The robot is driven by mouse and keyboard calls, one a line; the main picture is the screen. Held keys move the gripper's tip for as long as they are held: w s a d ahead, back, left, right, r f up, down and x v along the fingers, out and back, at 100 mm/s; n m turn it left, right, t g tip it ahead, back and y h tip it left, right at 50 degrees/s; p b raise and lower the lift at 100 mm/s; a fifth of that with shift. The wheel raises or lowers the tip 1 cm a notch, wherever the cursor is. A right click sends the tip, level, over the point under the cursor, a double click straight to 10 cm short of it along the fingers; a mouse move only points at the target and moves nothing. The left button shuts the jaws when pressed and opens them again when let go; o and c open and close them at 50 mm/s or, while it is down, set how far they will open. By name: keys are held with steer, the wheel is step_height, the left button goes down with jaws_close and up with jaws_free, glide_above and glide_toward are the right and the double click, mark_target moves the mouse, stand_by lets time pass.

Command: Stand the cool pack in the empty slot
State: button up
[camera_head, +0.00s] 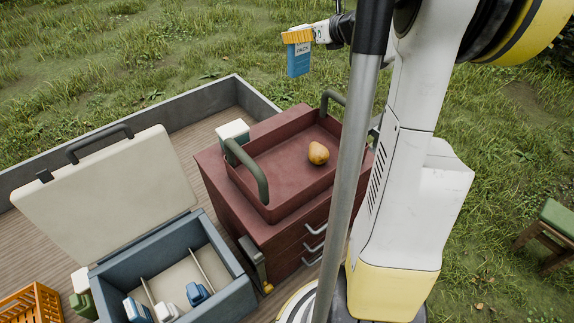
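A blue cool pack (299,63) with a white label hangs upright in the air at the top of the view, above the grass. My gripper (298,36) appears shut on its top end, where orange-yellow parts show; the finger details are small. The open blue-grey cool box (237,299) stands at the lower left, far from my gripper. Thin dividers (203,269) split its inside. Blue and white items (197,293) sit toward its front side, and the right-hand section looks bare as far as it shows. The box's front is cut off by the frame.
The box's pale lid (110,190) stands open behind it. A dark red drawer cabinet (225,190) with a tray and a pear (318,153) stands to its right. An orange crate (32,303) is at lower left. A grey wall (255,100) edges the wooden deck.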

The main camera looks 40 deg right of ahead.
mark_target(301, 72)
steer(key=f+b, duration=0.5)
steer(key=f, duration=0.1)
steer(key=f+b, duration=0.5)
steer(key=f, duration=0.1)
steer(key=shift+s+a+f+b, duration=0.1)
steer(key=shift+a+f+b, duration=0.1)
steer(key=shift+b, duration=0.15)
steer(key=w+a+f+b, duration=0.1)
steer(key=a+f+b, duration=0.2)
steer(key=a+f, duration=0.7)
steer(key=shift+a+f, duration=0.35)
steer(key=shift+a, duration=0.35)
steer(key=shift+f+b, duration=0.2)
steer(key=shift+b, duration=0.2)
steer(key=o, duration=1.4)
